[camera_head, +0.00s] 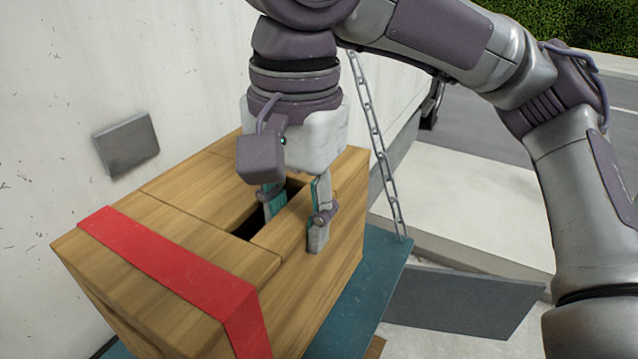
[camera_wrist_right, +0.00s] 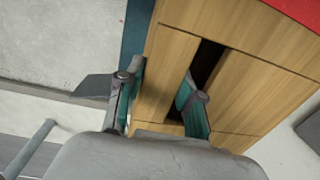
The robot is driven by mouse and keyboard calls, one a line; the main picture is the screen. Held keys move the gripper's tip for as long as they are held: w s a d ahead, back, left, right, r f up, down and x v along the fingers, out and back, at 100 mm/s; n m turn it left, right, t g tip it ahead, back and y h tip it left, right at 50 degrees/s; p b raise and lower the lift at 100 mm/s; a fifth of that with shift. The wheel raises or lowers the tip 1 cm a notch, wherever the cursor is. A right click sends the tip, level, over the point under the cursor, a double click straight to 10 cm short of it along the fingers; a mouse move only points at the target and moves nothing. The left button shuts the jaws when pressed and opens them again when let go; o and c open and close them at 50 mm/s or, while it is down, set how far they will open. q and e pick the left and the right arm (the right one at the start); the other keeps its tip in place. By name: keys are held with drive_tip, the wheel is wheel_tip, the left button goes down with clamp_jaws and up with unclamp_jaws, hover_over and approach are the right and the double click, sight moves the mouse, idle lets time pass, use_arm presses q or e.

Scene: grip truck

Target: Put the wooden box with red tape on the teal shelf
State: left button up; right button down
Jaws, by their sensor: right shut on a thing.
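The wooden box (camera_head: 170,194) with a red tape band (camera_head: 165,262) is at the lower left of the head view, above or on the teal shelf (camera_head: 385,265); I cannot tell if its underside touches. A dark slot (camera_head: 250,227) is open in its top. My right gripper (camera_head: 296,225) is shut on the box's top plank, one finger in the slot and the other outside the side wall. The right wrist view shows the same grip on the wooden box (camera_wrist_right: 235,82). The box hides most of the shelf. My left gripper is not in view.
A chain (camera_head: 375,145) runs down to the shelf's right corner. A white wall (camera_head: 50,110) with a grey plate (camera_head: 126,145) stands close on the left. A grey slab (camera_head: 465,300) lies to the right, with pale pavement (camera_head: 470,205) and a road beyond.

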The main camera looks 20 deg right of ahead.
drive_tip(key=shift+w+a+f+p, duration=0.1)
drive_tip(key=shift+f+p, duration=0.25)
drive_tip(key=shift+f, duration=1.6)
drive_tip(key=c, duration=1.2)
unclamp_jaws()
drive_tip(key=shift+f, duration=0.2)
drive_tip(key=o, duration=0.5)
drive_tip(key=shift+c, duration=0.2)
drive_tip(key=shift+s+r, duration=0.1)
drive_tip(key=shift+s, duration=0.1)
wheel_tip(320, 180, up, 12)
drive_tip(key=shift+s+b, duration=0.15)
drive_tip(key=shift+b, duration=0.5)
